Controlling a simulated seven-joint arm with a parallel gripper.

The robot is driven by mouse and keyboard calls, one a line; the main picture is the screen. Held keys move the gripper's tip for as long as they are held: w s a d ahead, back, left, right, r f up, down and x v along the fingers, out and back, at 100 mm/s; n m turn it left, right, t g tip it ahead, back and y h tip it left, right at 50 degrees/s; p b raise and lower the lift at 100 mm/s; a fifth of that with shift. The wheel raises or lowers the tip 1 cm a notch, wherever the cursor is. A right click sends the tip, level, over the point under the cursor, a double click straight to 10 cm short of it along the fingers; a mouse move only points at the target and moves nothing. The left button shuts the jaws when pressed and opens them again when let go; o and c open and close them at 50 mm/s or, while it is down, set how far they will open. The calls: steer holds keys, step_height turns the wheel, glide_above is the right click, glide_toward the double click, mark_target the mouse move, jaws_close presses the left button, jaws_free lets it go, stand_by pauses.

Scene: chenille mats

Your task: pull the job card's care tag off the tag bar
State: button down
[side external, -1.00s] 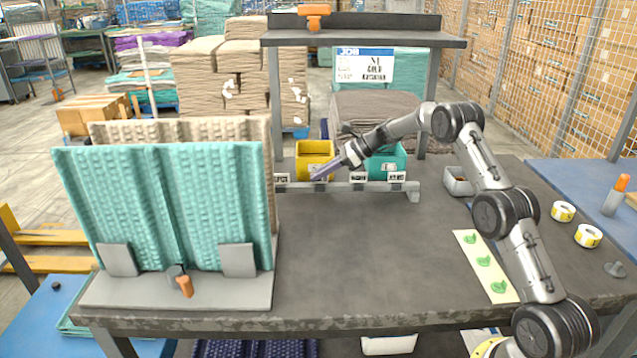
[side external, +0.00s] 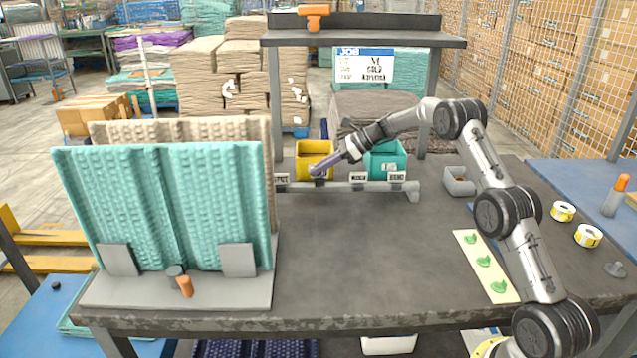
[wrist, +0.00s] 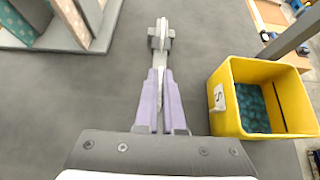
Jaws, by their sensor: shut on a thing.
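The tag bar (side external: 340,187) is a low grey rail with white tags along it, standing in front of the bins. My gripper (side external: 316,171), with lavender fingers, is at the bar in front of the yellow bin. In the wrist view my gripper (wrist: 159,100) is shut on a thin pale care tag (wrist: 161,82), seen nearly edge-on between the fingers. The tag's print is hidden, and I cannot tell whether it still touches the bar. Other tags stay on the bar, at left (side external: 282,177) and at right (side external: 397,177). The job card (side external: 364,65) hangs under the shelf; its small print is blurred.
A yellow bin (side external: 302,160) and a teal bin (side external: 402,160) stand behind the bar. Teal and beige mats (side external: 160,205) stand upright at left. A strip with green shapes (side external: 470,252) and a small grey tray (side external: 459,187) lie at right. The middle tabletop is clear.

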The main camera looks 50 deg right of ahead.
steer(key=shift+r, duration=0.85)
stand_by(0.4)
steer(key=shift+r, duration=3.2)
